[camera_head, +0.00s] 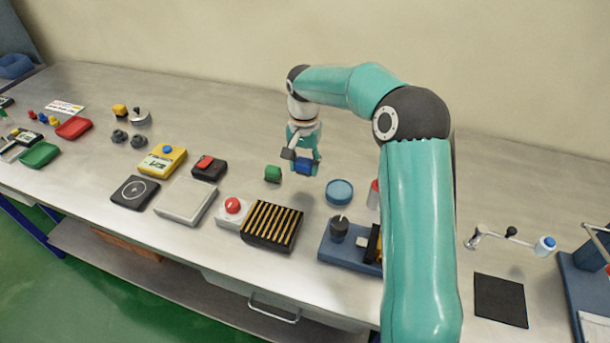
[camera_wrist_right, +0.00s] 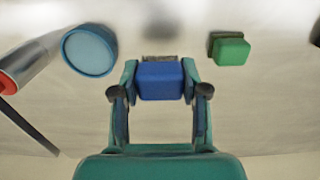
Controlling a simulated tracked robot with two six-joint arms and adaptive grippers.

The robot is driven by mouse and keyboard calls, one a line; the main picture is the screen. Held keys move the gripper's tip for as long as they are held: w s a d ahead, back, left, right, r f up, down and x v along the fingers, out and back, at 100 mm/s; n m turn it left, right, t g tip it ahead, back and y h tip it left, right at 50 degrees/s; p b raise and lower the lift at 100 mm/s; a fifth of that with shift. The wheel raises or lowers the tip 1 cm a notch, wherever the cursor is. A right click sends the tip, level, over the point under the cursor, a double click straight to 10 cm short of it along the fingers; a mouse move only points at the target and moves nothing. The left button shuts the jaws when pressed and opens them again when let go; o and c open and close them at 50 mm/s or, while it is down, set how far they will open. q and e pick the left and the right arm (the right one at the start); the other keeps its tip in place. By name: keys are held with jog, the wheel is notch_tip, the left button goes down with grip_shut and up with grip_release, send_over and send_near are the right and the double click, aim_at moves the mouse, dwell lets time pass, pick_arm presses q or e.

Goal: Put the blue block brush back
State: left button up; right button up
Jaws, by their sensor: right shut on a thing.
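My right gripper (camera_head: 303,158) is shut on the blue block brush (camera_head: 304,166). In the right wrist view the blue brush (camera_wrist_right: 160,81) sits between the two fingers of the right gripper (camera_wrist_right: 160,90). In the head view it hangs near the middle of the bench; I cannot tell whether it is clear of the surface. A green block brush (camera_head: 272,174) stands on the bench just left of the gripper and also shows in the right wrist view (camera_wrist_right: 231,51). My left gripper is not in view.
A round blue dish (camera_head: 339,191) lies right of the gripper. A black tray with yellow slats (camera_head: 272,225), a box with a red button (camera_head: 232,209) and a blue base (camera_head: 340,252) stand nearer the front edge. The bench behind the gripper is clear.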

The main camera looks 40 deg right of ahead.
aim_at(304, 185)
jog(key=shift+f, duration=2.3)
jog(key=shift+f, duration=0.1)
jog(key=o, duration=1.2)
notch_tip(304, 185, up, 11)
jog(key=shift+w+r, duration=0.1)
jog(key=shift+w, duration=0.05)
jog(key=shift+r, duration=0.5)
